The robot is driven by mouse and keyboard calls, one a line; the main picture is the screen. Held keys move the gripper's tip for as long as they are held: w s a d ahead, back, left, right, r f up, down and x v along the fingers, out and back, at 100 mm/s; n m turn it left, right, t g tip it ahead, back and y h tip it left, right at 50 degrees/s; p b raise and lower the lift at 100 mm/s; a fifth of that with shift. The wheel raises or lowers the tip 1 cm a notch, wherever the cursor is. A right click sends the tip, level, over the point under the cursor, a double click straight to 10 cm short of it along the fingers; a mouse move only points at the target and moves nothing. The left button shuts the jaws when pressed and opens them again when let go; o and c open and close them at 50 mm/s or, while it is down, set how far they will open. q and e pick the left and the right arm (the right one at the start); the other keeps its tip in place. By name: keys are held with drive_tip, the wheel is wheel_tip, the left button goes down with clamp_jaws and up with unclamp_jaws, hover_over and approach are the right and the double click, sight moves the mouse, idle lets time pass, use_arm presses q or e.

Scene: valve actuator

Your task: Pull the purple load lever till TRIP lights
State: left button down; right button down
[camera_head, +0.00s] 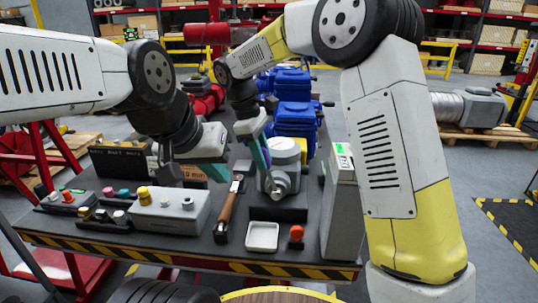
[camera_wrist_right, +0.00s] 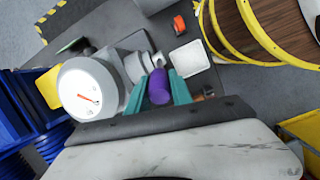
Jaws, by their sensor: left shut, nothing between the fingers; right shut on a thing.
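The purple load lever (camera_wrist_right: 158,87) shows in the right wrist view between the teal fingers of my right gripper (camera_head: 260,160), which is shut on it. In the head view the lever is hidden behind the fingers. The grey valve actuator (camera_head: 286,150) stands beside it, and its round white gauge (camera_wrist_right: 88,98) with a red needle faces the wrist camera. My left gripper (camera_head: 216,172) is shut and empty, over the bench left of the actuator. A grey box with a lit green display (camera_head: 343,152) stands to the right; I cannot read any TRIP mark.
A grey box with knobs (camera_head: 168,208), a wooden-handled tool (camera_head: 228,210), a white tray (camera_head: 262,236) and a red-topped knob (camera_head: 296,234) are on the bench front. Blue valve bodies (camera_head: 296,115) stand behind the actuator. The bench has a striped front edge (camera_head: 200,262).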

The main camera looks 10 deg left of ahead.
drive_tip(key=c, duration=1.1)
unclamp_jaws()
drive_tip(key=shift+c, duration=0.2)
drive_tip(key=v, duration=0.7)
drive_tip(key=shift+r, duration=0.4)
drive_tip(key=shift+a, duration=0.15)
